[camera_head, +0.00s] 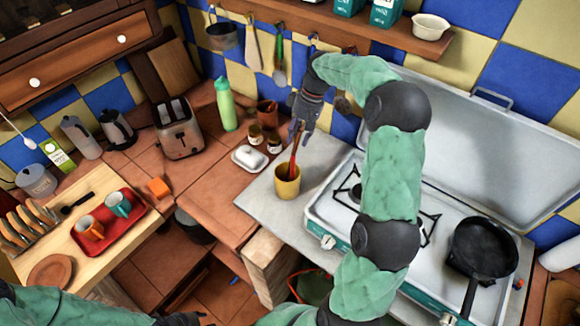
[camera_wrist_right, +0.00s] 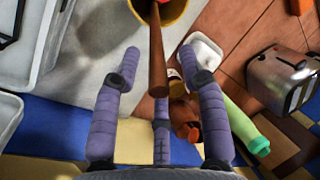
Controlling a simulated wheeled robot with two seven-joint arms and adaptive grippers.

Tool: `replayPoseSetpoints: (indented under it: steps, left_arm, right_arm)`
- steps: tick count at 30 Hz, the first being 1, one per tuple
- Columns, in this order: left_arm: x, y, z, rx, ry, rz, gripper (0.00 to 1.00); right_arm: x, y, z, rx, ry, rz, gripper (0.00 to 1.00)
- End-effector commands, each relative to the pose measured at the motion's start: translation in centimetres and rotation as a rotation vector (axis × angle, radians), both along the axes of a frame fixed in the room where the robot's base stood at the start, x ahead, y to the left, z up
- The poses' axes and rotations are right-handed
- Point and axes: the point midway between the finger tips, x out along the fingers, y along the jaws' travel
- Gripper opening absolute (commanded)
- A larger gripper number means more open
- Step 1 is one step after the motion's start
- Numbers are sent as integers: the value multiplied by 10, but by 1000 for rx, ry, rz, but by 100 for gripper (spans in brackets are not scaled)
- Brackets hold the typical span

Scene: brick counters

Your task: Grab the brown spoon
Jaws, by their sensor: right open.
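The brown spoon (camera_wrist_right: 157,60) stands handle up in a yellow cup (camera_head: 287,186) on the grey slab left of the stove. Its bowl is hidden in the cup, whose rim also shows at the top of the right wrist view (camera_wrist_right: 180,10). A red part shows beside the handle at the rim. My right gripper (camera_head: 299,130) is open above the cup. In the right wrist view the handle lies between its spread fingers (camera_wrist_right: 159,58); I cannot tell whether they touch it. My left gripper (camera_head: 180,319) is cut off at the bottom edge, its fingers unclear.
A white butter dish (camera_head: 249,158), small jars (camera_head: 255,135) and a green bottle (camera_head: 226,105) stand left of the cup. The stove (camera_head: 330,222) with a black pan (camera_head: 483,249) is at right. A toaster (camera_head: 178,130) stands farther left. Utensils hang on the wall behind.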

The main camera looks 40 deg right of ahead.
Motion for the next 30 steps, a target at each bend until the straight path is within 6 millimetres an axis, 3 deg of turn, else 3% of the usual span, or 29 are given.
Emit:
replayPoseSetpoints:
  steps: [12,21,26,30]
  left_arm:
    - [0,0,-11,0,0,0,40]
    - [0,0,-11,0,0,0,40]
    - [0,0,-11,0,-1,0,40]
    - [0,0,-11,0,-1,0,40]
  right_arm:
    - [-6,16,-45,0,0,0,42]
    - [-6,17,-48,0,-1,0,42]
    - [-6,17,-48,0,-1,0,0]
    - [-6,17,-48,-1,-1,0,0]
